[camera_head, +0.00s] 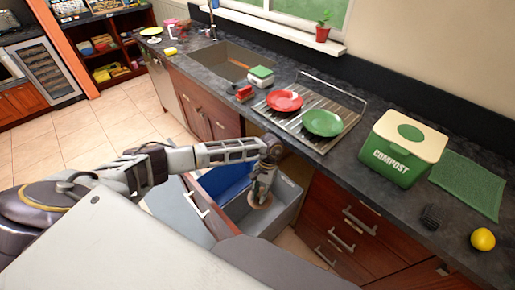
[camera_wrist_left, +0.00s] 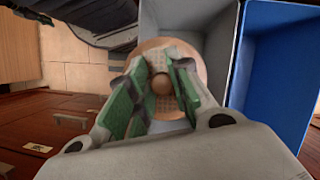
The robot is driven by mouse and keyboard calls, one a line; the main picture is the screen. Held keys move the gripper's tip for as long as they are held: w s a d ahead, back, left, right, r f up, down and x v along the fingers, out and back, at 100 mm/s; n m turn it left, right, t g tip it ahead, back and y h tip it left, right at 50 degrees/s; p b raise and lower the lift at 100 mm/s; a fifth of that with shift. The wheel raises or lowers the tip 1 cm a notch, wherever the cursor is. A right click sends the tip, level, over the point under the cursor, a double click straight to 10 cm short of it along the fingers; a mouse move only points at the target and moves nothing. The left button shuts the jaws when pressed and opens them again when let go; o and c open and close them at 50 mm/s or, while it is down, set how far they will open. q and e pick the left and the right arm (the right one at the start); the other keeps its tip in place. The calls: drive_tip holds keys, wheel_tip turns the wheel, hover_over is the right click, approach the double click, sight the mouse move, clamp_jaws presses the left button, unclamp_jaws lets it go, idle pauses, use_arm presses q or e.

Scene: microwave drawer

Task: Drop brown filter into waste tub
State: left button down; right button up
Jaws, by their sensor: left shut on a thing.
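The brown filter (camera_head: 260,203) is a round tan disc with a small knob in the middle, as the left wrist view shows (camera_wrist_left: 185,52). My left gripper (camera_head: 264,184) is shut on it, with the green-padded fingers (camera_wrist_left: 158,88) on either side of the knob. The filter hangs over the open grey tub (camera_head: 286,190) in the pulled-out drawer, and the gripper hides part of the tub. I cannot tell how far it is above the tub's floor. A blue tub (camera_head: 225,182) sits beside the grey one and also shows in the wrist view (camera_wrist_left: 278,65). My right gripper is not in view.
The drawer's front (camera_head: 203,208) stands out from the cabinet. On the dark counter are a green compost bin (camera_head: 402,158), red (camera_head: 285,101) and green (camera_head: 323,123) plates on a drainer, and a lemon (camera_head: 482,239). The tiled floor at left is clear.

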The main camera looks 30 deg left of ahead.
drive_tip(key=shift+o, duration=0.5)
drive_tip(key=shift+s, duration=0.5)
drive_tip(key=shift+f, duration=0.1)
use_arm(q)
drive_tip(key=shift+w+r+n+h, duration=0.35)
drive_tip(key=shift+r+n, duration=0.2)
drive_tip(key=shift+n, duration=0.15)
drive_tip(key=w+a+r+n+t+h+b, duration=0.1)
drive_tip(key=w+r+n+t+h+b, duration=0.1)
drive_tip(key=r+n, duration=0.5)
drive_tip(key=w+a+r+n+t+h+b, duration=0.2)
drive_tip(key=r+n+b, duration=0.1)
drive_tip(key=r+n, duration=0.5)
drive_tip(key=shift+w+a+r, duration=0.2)
drive_tip(key=shift+w+r, duration=0.2)
drive_tip(key=shift+r, duration=1.15)
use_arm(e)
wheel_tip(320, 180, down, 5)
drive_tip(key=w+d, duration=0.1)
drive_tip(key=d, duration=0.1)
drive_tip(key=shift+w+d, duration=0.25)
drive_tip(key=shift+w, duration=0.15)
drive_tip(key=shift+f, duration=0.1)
use_arm(q)
drive_tip(key=shift+f, duration=0.15)
